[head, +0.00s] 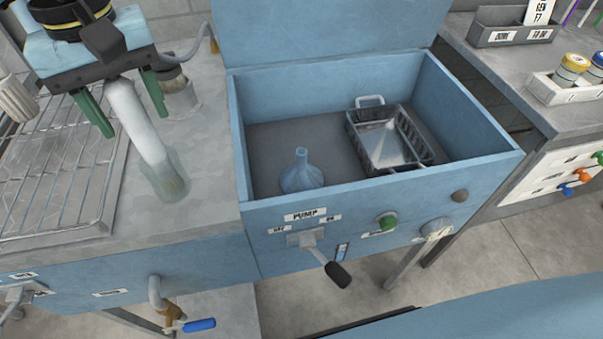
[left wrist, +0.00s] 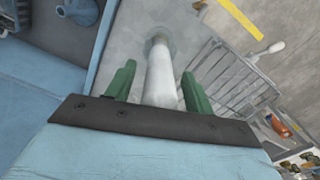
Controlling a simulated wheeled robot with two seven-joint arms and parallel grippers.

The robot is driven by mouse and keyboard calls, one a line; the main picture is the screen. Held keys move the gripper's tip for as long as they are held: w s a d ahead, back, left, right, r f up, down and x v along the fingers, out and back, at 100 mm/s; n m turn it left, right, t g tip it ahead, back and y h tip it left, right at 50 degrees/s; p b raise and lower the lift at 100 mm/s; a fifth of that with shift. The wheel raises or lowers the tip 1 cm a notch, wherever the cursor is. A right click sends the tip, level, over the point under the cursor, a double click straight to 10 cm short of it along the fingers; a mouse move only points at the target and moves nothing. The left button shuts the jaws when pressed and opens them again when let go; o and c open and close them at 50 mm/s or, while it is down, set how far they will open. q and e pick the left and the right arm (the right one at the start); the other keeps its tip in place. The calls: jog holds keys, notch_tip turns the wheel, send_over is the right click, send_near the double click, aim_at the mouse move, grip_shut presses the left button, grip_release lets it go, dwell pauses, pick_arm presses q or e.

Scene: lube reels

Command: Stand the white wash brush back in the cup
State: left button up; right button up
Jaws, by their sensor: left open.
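The white wash brush (head: 138,122) shows as a pale, thick rod, its lower end inside a clear cup (head: 172,184) on the grey bench top. In the left wrist view the brush (left wrist: 160,78) runs between the fingers down to the cup (left wrist: 160,38). It looks upright or slightly tilted; I cannot tell which. My left gripper (head: 126,104) is open, its green fingers on either side of the brush's upper part with visible gaps. It also shows in the left wrist view (left wrist: 158,74). The brush's top is hidden by the gripper body. My right gripper is not in view.
A wire rack (head: 62,170) lies left of the cup. A short metal fitting (head: 180,97) stands behind the brush. To the right is an open blue basin (head: 385,187) holding a blue funnel (head: 301,175) and a wire basket (head: 385,140). Bare bench surrounds the cup's front.

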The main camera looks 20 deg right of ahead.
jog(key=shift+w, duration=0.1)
pick_arm(q)
notch_tip(320, 180, up, 12)
jog(key=shift+r+p, duration=0.2)
jog(key=shift+p, duration=1.05)
jog(key=shift+r, duration=0.55)
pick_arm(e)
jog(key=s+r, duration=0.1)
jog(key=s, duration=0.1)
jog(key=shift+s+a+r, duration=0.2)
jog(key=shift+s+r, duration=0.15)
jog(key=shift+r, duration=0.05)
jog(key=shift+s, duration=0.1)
